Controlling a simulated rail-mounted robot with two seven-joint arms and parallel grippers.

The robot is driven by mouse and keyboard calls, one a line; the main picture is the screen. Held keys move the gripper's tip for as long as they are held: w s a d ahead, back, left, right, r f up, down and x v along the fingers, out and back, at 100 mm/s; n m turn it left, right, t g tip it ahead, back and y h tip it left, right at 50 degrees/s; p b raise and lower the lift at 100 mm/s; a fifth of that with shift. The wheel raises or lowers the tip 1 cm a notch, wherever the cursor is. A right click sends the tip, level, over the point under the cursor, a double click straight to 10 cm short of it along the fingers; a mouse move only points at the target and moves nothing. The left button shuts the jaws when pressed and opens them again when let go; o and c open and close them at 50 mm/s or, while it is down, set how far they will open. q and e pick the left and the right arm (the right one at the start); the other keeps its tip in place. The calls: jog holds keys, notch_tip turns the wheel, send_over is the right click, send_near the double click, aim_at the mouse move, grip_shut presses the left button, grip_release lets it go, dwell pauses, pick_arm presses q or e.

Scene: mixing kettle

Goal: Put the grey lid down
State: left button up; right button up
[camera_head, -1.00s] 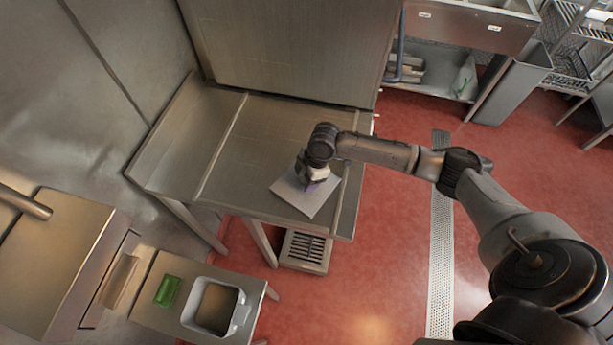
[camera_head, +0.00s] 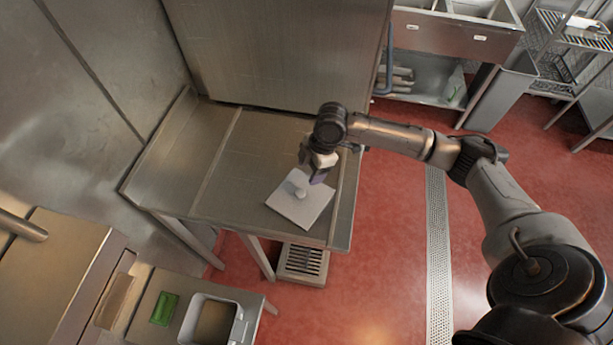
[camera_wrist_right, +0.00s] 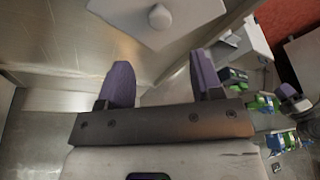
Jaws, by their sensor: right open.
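The grey lid (camera_head: 310,207) is a flat square plate with a round knob in its middle. It lies on the steel table (camera_head: 265,150) near the table's front right edge. In the right wrist view the lid (camera_wrist_right: 190,14) shows at the top, beyond the fingertips. My right gripper (camera_head: 318,177) is just above and behind the lid's knob, apart from it. Its two purple-tipped fingers (camera_wrist_right: 160,82) are spread with nothing between them. My left gripper is not in either view.
A grey open container (camera_head: 212,320) and a green object (camera_head: 164,308) stand on a lower steel bench at the bottom left. The left part of the steel table is clear. A sink unit (camera_head: 450,40) stands at the back right, beyond the red floor.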

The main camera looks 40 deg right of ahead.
jog(key=shift+m, duration=0.4)
jog(key=s+a+f, duration=0.2)
jog(key=a, duration=0.1)
jog(key=s+a+f, duration=0.1)
jog(key=s+a, duration=0.1)
jog(key=a, duration=0.1)
jog(key=s+a+f, duration=0.2)
jog(key=a, duration=0.1)
jog(key=shift+s+a+f, duration=0.15)
jog(key=shift+s+f, duration=0.1)
jog(key=shift+f, duration=0.1)
jog(key=s+a+f+m+t, duration=0.1)
jog(key=s+a+f+m, duration=0.2)
jog(key=s+a, duration=0.25)
jog(key=s+d+m+t+h, duration=0.1)
jog(key=s+d+m+h, duration=0.1)
jog(key=s+m, duration=0.6)
jog(key=s+h, duration=0.1)
jog(key=s, duration=0.4)
jog(key=shift+d+r, duration=0.3)
jog(key=shift+d, duration=0.1)
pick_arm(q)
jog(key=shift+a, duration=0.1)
